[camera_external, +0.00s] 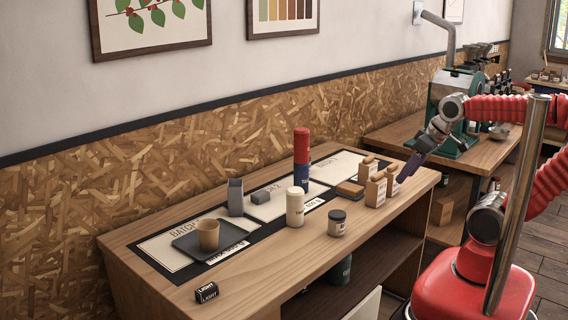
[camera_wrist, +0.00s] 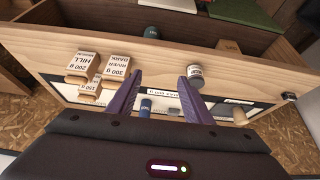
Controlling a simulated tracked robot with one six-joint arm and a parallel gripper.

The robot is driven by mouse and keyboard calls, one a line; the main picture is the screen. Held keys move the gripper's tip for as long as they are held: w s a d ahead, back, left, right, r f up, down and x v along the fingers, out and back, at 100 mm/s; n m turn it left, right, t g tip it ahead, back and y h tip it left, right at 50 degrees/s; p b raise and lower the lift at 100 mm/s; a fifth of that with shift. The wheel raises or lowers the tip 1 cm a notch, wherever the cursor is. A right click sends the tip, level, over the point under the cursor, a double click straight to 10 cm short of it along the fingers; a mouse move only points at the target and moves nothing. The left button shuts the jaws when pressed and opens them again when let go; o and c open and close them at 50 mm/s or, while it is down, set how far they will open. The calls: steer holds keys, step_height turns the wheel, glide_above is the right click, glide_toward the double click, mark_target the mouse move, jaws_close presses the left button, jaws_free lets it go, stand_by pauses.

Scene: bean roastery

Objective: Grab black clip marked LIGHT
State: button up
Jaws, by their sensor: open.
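The black clip marked LIGHT (camera_external: 206,293) lies on the wooden table near its front left corner in the external view. A small dark item at the right end of the table in the wrist view (camera_wrist: 289,96) appears to be the same clip; its lettering cannot be read there. My gripper (camera_external: 403,171) is over the right end of the table, far from the clip. In the wrist view its two purple fingers (camera_wrist: 160,76) are spread apart with nothing held between them.
Wooden-topped blocks (camera_external: 375,189) stand near my gripper. A white cylinder (camera_external: 295,207), a dark jar (camera_external: 337,222), a red-and-blue stack (camera_external: 301,160) and a grey holder (camera_external: 235,197) stand mid-table.

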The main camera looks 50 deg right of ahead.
steer(key=shift+a, duration=0.1)
steer(key=shift+c, duration=0.4)
steer(key=w+a+f+m+g+y, duration=0.1)
steer(key=w+a+m+g+y, duration=0.3)
steer(key=a, duration=0.6)
steer(key=w+a+f+m+t+y, duration=0.1)
steer(key=w+a+f+m+y, duration=0.1)
steer(key=w+a, duration=0.5)
steer(key=w+a+f+m+g+y, duration=0.1)
steer(key=w+a+m+g+y, duration=0.15)
steer(key=a, duration=0.95)
steer(key=m+y, duration=0.5)
steer(key=m, duration=0.5)
glide_toward(212, 283)
steer(key=d, duration=0.1)
steer(key=d+r, duration=0.1)
steer(key=d, duration=0.1)
steer(key=shift+s+r+t, duration=0.15)
steer(key=shift+s+t, duration=0.05)
steer(key=shift+t, duration=0.15)
steer(key=x, duration=0.8)
steer(key=shift+s+a, duration=0.1)
steer(key=shift+a, duration=0.25)
